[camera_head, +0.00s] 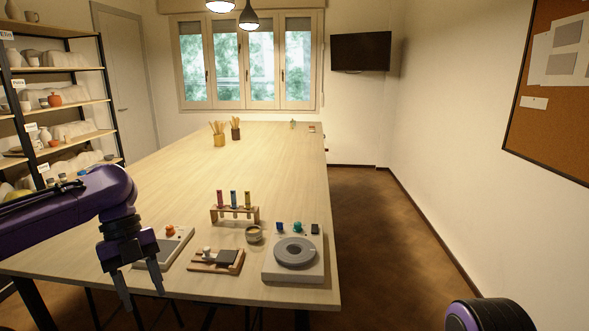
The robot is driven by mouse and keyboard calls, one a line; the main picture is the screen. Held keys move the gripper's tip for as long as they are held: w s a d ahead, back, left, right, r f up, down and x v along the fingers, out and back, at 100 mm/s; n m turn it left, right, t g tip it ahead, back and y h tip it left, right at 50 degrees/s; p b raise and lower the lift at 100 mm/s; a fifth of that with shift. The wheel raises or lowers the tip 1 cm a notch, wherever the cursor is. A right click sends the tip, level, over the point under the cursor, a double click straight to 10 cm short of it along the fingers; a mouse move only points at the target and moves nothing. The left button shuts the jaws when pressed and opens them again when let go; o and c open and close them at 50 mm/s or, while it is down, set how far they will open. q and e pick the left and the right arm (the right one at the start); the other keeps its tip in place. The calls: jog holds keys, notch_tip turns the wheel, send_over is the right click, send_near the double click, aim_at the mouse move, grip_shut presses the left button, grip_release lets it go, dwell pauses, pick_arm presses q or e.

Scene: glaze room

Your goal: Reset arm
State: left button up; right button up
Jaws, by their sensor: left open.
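My left gripper (141,284) hangs at the near left edge of the long wooden table (190,175), pointing down. Its two fingers are apart with nothing between them. It is left of a grey tray (178,248) that bears a small orange thing (170,230), and it hides part of that tray. My right arm shows only as a purple and black link at the bottom right. My right gripper is out of the picture.
A test-tube rack (235,215), a small bowl (254,234), a wooden board (216,261) and a white device with a round grey plate (294,267) stand near the table's front. Brush pots (219,139) stand farther back. Shelves (66,103) line the left. Floor (385,240) is clear at right.

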pick_arm(q)
jog(key=s+d+f+n+h, duration=0.25)
jog(key=d+f+n, duration=0.65)
jog(key=d+f, duration=0.55)
jog(key=s+d+f+n+t, duration=0.1)
jog(key=s+d+f+n, duration=0.15)
jog(key=f+n, duration=0.4)
jog(key=s+d+f+n, duration=0.1)
jog(key=s+f+n, duration=0.25)
jog(key=f, duration=0.65)
jog(key=s+a+f+n+t+y, duration=0.3)
jog(key=s+a+f+n, duration=0.4)
jog(key=s+f+n, duration=0.3)
jog(key=s+a+n+t+y, duration=0.2)
jog(key=s+a+n+y, duration=0.3)
jog(key=s+a, duration=0.3)
jog(key=a+y, duration=0.1)
jog(key=a, duration=0.3)
jog(key=shift+a+r+t, duration=0.3)
jog(key=shift+a+r, duration=0.05)
jog(key=shift+a, duration=0.05)
